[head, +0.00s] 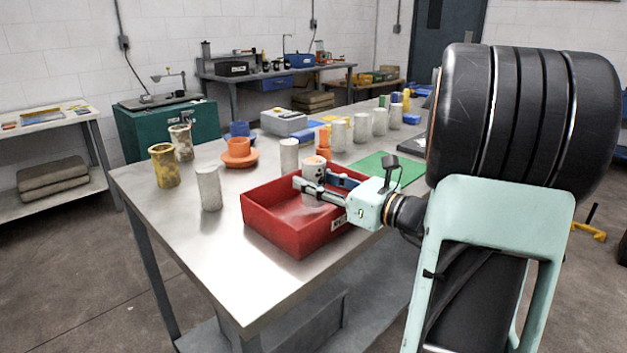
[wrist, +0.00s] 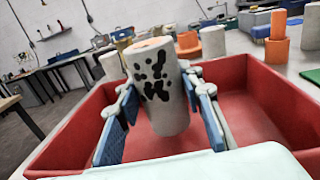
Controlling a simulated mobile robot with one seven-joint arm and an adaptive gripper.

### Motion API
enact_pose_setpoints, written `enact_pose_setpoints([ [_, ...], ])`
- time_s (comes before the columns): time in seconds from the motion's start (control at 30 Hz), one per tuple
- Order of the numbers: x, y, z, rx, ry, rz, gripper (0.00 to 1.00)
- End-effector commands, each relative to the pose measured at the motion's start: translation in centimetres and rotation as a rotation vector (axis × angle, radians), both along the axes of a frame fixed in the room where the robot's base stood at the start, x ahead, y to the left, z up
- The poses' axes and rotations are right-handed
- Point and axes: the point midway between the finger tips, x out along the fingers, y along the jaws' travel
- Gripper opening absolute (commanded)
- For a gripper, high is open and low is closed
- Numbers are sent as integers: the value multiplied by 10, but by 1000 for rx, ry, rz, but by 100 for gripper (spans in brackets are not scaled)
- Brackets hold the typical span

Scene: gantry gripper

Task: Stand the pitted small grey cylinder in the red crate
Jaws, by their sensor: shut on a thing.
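The pitted small grey cylinder (head: 313,171) has dark blotchy pits on its side and an orange patch at its top. It shows upright, slightly tilted, in the wrist view (wrist: 156,90). My gripper (head: 315,181) is shut on it, with one blue pad on each side in the wrist view (wrist: 163,112). The red crate (head: 274,225) is an open box on the metal table, with a white label on its front. My gripper reaches over its right side. The cylinder is over the crate's interior (wrist: 255,108); I cannot tell whether its base touches the floor.
Beside the crate stand grey cylinders (head: 209,188) (head: 289,155), a yellow one (head: 164,166) and an orange piece on a saucer (head: 238,152). More cylinders line the table behind. A green mat (head: 392,168) lies right of the crate. The table's front left is bare.

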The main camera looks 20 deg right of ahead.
Motion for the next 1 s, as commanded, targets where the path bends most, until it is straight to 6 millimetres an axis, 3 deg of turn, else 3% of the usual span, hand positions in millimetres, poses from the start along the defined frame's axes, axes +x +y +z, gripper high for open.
enact_pose_setpoints([
  [0.27, 0, 0, -5, 0, -2, 0, 0],
  [0.3, 0, 0, -7, 0, 2, 0, 36],
  [0.47, 0, 0, -8, 0, 4, 1, 52],
  [0.77, -1, 2, -8, 1, 7, 4, 52],
  [0.9, -1, 2, 6, 1, 6, 4, 52],
  [1.0, -18, -9, 5, 2, 7, -3, 52],
])
